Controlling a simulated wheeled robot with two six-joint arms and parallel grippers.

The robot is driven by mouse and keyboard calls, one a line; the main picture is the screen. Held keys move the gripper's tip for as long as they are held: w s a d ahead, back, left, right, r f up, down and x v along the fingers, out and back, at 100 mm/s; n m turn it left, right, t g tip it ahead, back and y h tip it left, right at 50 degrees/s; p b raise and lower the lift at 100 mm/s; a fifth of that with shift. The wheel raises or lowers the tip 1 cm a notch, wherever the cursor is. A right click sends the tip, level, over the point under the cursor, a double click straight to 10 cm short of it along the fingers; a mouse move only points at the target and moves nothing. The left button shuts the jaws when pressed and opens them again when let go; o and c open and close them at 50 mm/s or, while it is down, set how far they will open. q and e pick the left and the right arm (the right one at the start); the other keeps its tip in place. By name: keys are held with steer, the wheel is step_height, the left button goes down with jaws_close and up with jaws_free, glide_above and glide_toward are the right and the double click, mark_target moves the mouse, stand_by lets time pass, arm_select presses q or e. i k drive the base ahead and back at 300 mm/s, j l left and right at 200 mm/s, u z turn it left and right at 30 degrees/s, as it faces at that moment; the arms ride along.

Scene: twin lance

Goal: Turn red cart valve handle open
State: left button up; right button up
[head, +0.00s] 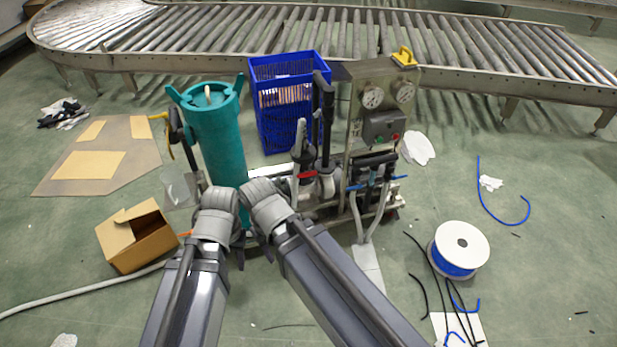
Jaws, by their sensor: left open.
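The cart (325,205) stands in the middle of the head view, with a teal cylinder (215,135) at its left and a grey control panel (385,95) at its right. A small red handle (306,175) shows low on the cart's pipework, below a dark upright fitting. It looks roughly level, but it is too small to tell its exact turn. My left gripper (240,252) is open, low in front of the teal cylinder, left of and nearer than the red handle. My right gripper (264,241) is close beside it, mostly hidden by its wrist. Both appear apart from the red handle.
Blue-marked piping (374,184) and hanging hoses are to the right. A cardboard box (138,236) lies left. A cable spool (460,247) and loose cables lie right. A roller conveyor (430,42) runs behind.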

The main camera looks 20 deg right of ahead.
mark_target(307, 174)
steer(key=i+l+u, duration=0.2)
steer(key=l, duration=0.85)
steer(key=i+l+u, duration=0.2)
steer(key=l, duration=0.9)
steer(key=l+u, duration=0.15)
steer(key=l, duration=0.95)
steer(key=k, duration=0.1)
